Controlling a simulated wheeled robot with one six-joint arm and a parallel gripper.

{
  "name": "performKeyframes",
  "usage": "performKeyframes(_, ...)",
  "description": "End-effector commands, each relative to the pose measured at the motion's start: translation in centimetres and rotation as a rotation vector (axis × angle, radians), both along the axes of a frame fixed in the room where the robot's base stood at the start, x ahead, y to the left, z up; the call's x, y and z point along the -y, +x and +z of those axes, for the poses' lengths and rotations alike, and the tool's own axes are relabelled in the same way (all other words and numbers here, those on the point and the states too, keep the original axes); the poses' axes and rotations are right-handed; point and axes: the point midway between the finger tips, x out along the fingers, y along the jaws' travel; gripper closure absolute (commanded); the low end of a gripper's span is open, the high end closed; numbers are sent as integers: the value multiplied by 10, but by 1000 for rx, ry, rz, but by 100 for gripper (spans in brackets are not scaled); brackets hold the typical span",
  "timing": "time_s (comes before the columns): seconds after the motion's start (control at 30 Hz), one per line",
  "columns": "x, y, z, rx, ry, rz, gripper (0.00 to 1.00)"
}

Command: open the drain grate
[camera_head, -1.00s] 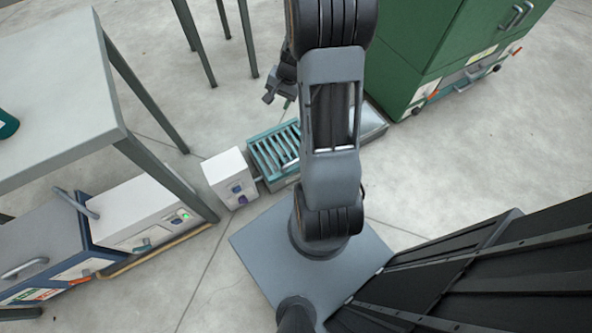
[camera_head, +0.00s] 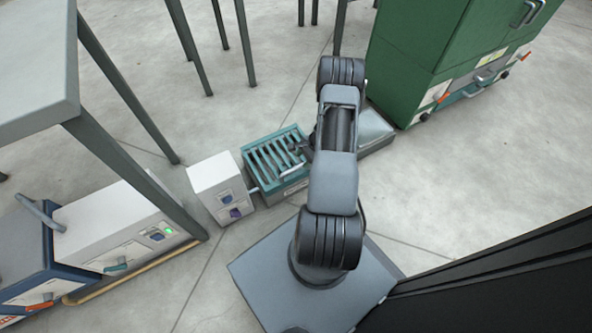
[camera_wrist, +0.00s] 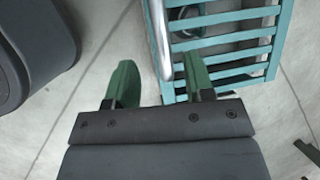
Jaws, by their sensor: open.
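The drain grate (camera_head: 265,152) is a teal slatted panel on a low teal box on the floor, left of my arm in the head view. Its slats (camera_wrist: 232,37) fill the upper right of the wrist view. A curved metal bar (camera_wrist: 157,38) runs along the grate's left side there. My gripper (camera_wrist: 160,80) is open, with green fingers. The bar's lower end shows between the fingertips, and the right finger overlaps the grate's edge in the picture. I cannot tell whether anything touches. In the head view my arm mostly hides the gripper beside the grate.
A white box (camera_head: 222,188) stands left of the grate, and a grey sloped box (camera_head: 374,131) stands right of it. A green cabinet (camera_head: 415,60) is at the upper right. A table (camera_head: 35,75) with thin legs is at the left. Open concrete floor lies at the right.

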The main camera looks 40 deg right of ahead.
Motion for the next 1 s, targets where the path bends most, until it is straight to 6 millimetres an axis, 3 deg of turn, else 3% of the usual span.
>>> performKeyframes(0.1,-9,5,-25,-1,0,2,52)
performKeyframes(0.4,-22,15,-59,0,-1,2,52)
performKeyframes(0.9,-26,17,-66,1,-1,2,52)
performKeyframes(1.0,-26,17,-66,1,-1,2,60)
